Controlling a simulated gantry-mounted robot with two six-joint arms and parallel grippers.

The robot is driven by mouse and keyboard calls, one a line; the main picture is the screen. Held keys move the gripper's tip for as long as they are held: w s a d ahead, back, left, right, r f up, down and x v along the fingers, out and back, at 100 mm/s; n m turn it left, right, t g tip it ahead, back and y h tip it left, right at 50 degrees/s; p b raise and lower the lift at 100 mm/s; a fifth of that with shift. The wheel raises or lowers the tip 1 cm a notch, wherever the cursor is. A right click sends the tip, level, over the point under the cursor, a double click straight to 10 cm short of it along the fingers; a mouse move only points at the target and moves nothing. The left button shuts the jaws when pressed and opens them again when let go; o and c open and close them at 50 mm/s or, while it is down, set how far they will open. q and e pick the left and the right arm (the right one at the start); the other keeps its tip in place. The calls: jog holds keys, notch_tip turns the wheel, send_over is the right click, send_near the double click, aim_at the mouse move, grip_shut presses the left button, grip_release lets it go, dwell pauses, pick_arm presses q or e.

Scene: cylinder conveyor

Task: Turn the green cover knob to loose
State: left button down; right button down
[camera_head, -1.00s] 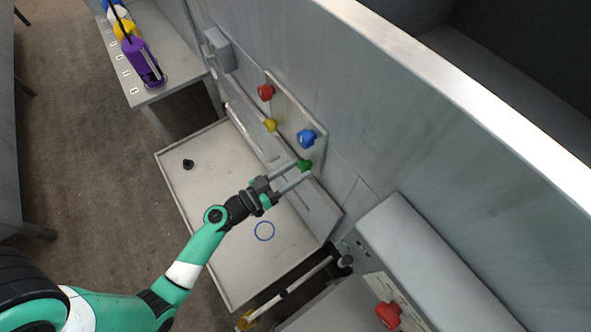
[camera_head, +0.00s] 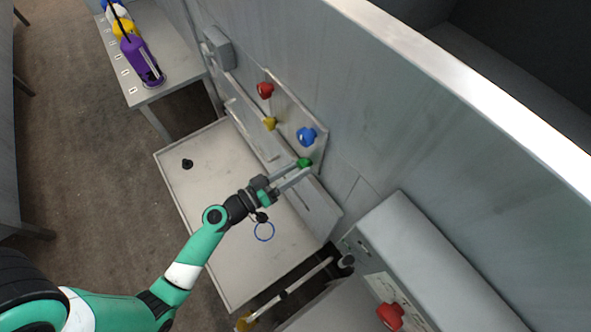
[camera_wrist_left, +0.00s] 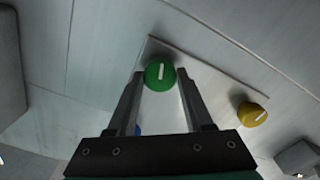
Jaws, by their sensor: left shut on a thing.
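The green cover knob (camera_head: 305,163) is the lowest of the knobs on the wall panel. My left gripper (camera_head: 294,174) reaches it from the lower left and is shut on it. In the left wrist view, the green knob (camera_wrist_left: 159,76) sits between the tips of my left gripper's fingers (camera_wrist_left: 160,74). Its white mark is nearly upright in that view, leaning slightly right. My right gripper is not in view.
Blue (camera_head: 307,137), yellow (camera_head: 269,123) and red (camera_head: 265,90) knobs share the panel. Another red knob (camera_head: 390,316) is at the lower right. A tray (camera_head: 180,205) with a small black piece (camera_head: 188,163) lies below. Coloured cylinders stand on a side table (camera_head: 150,95).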

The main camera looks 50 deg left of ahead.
pick_arm(q)
jog(key=n, duration=0.3)
jog(key=shift+n, duration=0.4)
jog(key=n, duration=0.3)
jog(key=shift+n, duration=0.3)
jog(key=n, duration=0.3)
jog(key=shift+n, duration=0.4)
jog(key=n, duration=0.4)
jog(key=shift+r+p, duration=0.1)
jog(key=shift+p, duration=0.3)
jog(key=n+p, duration=0.1)
jog(key=n, duration=0.3)
jog(key=n+p, duration=0.1)
jog(key=n, duration=0.3)
jog(key=shift+n, duration=0.3)
jog(key=n+p, duration=0.1)
jog(key=n, duration=0.2)
jog(key=shift+n, duration=0.3)
jog(key=shift+n+p, duration=0.85)
jog(key=shift+n, duration=1.15)
